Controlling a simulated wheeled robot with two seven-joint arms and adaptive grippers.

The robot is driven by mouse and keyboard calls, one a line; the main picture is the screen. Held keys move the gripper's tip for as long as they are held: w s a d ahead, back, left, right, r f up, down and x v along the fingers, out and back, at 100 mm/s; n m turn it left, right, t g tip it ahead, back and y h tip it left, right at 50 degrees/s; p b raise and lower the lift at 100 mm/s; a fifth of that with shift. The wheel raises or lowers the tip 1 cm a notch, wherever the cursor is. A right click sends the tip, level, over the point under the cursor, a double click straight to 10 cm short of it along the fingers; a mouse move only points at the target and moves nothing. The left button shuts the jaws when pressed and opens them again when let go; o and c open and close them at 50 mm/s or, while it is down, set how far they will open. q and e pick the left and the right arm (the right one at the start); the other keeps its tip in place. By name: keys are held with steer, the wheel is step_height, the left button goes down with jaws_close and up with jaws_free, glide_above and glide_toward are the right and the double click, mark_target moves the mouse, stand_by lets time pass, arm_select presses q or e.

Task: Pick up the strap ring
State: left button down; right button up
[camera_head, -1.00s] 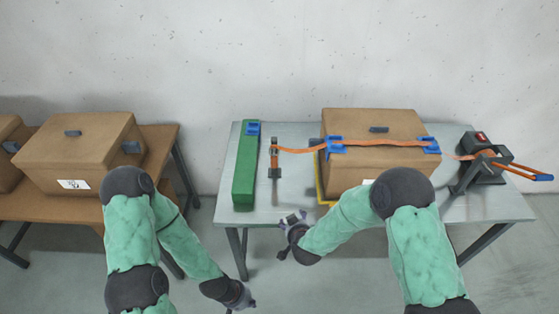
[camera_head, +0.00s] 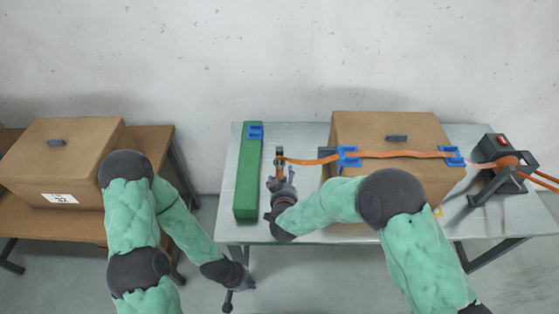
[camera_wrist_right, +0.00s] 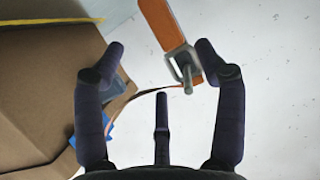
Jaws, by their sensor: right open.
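The strap ring (camera_wrist_right: 183,64) is a grey metal loop in the right wrist view, at the lower end of an orange piece (camera_wrist_right: 162,24). In the head view, the end of the orange strap (camera_head: 310,161) meets a small upright holder (camera_head: 279,155) there; the ring itself is too small to make out. My right gripper (camera_wrist_right: 160,62) is open and empty, and the ring shows between its fingers, nearer the right one. In the head view, my right gripper (camera_head: 281,184) is just in front of the holder. My left gripper (camera_head: 239,291) hangs low before the table; its fingers are unclear.
The strap crosses a brown box (camera_head: 370,129) over blue corner guards (camera_head: 348,156). A long green block (camera_head: 248,180) stands left of the holder. A dark strap tool (camera_head: 498,155) is at the right. Another box (camera_head: 65,150) sits on the brown table at left.

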mark_target(282, 171)
steer(key=x, duration=0.2)
steer(key=b+x, duration=0.1)
steer(key=x, duration=0.1)
steer(key=b+x, duration=0.1)
steer(key=x, duration=0.1)
steer(key=shift+w+a+f, duration=0.1)
steer(key=shift+w+a, duration=0.1)
steer(key=shift+a, duration=0.05)
steer(key=shift+w+f, duration=0.1)
steer(key=shift+w, duration=0.45)
steer(key=c, duration=1.2)
